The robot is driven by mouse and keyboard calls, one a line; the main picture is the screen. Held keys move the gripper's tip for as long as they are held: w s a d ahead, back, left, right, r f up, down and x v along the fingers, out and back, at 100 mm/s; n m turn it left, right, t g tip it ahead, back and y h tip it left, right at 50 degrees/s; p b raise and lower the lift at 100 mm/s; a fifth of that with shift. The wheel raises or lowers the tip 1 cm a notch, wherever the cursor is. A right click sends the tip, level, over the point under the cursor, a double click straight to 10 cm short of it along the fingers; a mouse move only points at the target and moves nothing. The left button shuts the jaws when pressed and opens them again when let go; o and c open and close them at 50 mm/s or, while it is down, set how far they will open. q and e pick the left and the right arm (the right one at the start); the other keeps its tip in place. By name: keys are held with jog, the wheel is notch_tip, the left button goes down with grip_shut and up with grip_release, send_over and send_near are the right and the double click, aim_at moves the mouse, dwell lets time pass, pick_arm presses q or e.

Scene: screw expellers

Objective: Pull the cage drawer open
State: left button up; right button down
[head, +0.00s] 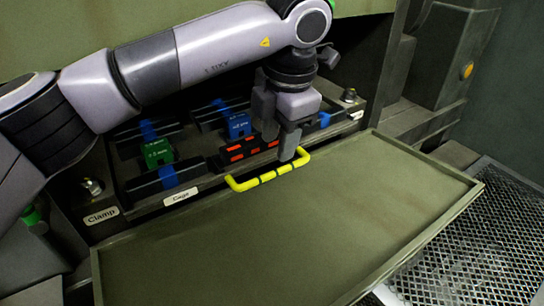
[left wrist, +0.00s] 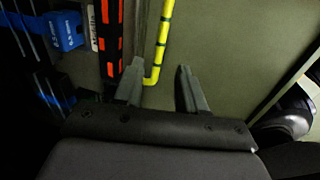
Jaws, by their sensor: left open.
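The cage drawer (head: 150,208) is a dark tray with a "Cage" label (head: 181,197) on its front edge. A yellow handle with dark bands (head: 262,178) sticks out from that front. My left gripper (head: 290,150) is over the right part of the handle, pointing down. In the left wrist view my left gripper (left wrist: 155,85) has its fingers apart, and the yellow handle (left wrist: 162,45) runs between the lines of the two fingers, its bent end close to the left finger. I cannot tell whether they touch. My right gripper is not in view.
The drawer holds black bars with blue clips, a green block (head: 158,152), a blue block (head: 239,124) and a red-and-black bar (head: 236,152). A broad olive panel (head: 330,220) with a raised rim lies in front, bare. A "Clamp" label (head: 102,216) is at left. Metal mesh floor (head: 480,240) is at right.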

aim_at(273, 171)
pick_arm(q)
jog(key=shift+w+a+f+p, duration=0.1)
jog(key=shift+w+f+p, duration=0.15)
jog(key=shift+f, duration=0.9)
jog(key=shift+w+a+f+p, duration=0.15)
jog(key=shift+f+p, duration=0.1)
jog(key=shift+f, duration=0.9)
jog(key=shift+w+a+f+p, duration=0.15)
jog(key=shift+f+p, duration=0.1)
jog(key=shift+f, duration=0.9)
grip_shut()
